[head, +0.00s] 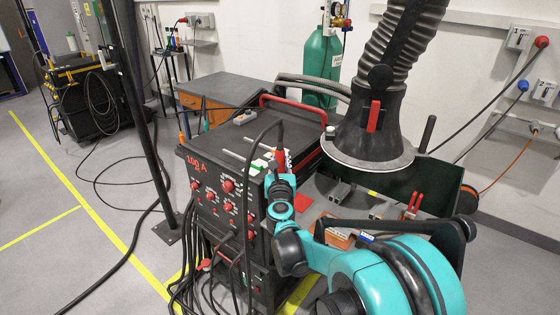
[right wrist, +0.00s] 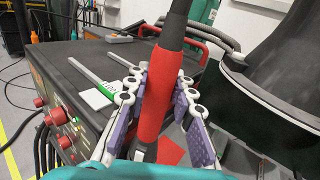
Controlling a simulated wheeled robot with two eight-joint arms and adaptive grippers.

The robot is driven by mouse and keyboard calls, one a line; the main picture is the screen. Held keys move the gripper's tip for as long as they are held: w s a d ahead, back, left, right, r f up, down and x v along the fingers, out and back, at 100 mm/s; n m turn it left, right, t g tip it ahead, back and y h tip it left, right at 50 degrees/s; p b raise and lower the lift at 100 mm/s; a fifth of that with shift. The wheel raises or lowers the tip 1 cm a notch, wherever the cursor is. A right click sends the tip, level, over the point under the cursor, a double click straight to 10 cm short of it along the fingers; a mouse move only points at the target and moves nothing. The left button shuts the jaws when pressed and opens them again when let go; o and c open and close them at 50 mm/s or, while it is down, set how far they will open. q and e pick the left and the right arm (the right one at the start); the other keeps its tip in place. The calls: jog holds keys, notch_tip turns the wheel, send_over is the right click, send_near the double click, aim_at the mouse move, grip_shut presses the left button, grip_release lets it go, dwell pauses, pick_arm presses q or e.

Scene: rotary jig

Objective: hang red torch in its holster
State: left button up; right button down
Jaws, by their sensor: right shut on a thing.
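The red torch (right wrist: 158,105) fills the middle of the right wrist view, with a black upper end and a red sleeve. It stands nearly upright, slightly tilted, between the purple finger pads of my right gripper (right wrist: 160,98), which is shut on it. In the head view, the torch (head: 280,153) shows small at the right front corner of the welding machine (head: 226,190), with a black cable arching from its top. My right gripper (head: 281,180) is there below it. I cannot make out the holster in either view. My left gripper is not in view.
Metal calipers (right wrist: 92,74) and a white card (right wrist: 97,98) lie on the machine top. A black fume hood (head: 368,135) hangs over the bench to the right, close to my arm. Red-handled pliers (head: 412,206) stand there. A green gas cylinder (head: 322,62) stands behind.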

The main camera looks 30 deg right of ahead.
jog(key=shift+f+b, duration=0.3)
jog(key=shift+f, duration=0.1)
jog(key=c, duration=1.2)
grip_release()
jog(key=v, duration=1.2)
jog(key=a+r+n+t+y, duration=0.25)
jog(key=a+n+y, duration=0.45)
jog(key=a+n, duration=0.55)
jog(key=s+a+f+n+g+y, duration=0.45)
jog(key=a+n, duration=0.25)
jog(key=n, duration=0.9)
jog(key=s+d+f+n+g+h, duration=0.2)
jog(key=s+d+f+n+g, duration=0.2)
jog(key=s+f+n, duration=0.8)
jog(key=s+n+g, duration=0.1)
jog(key=g, duration=0.1)
jog(key=shift+s+g, duration=0.3)
jog(key=shift+s, duration=0.1)
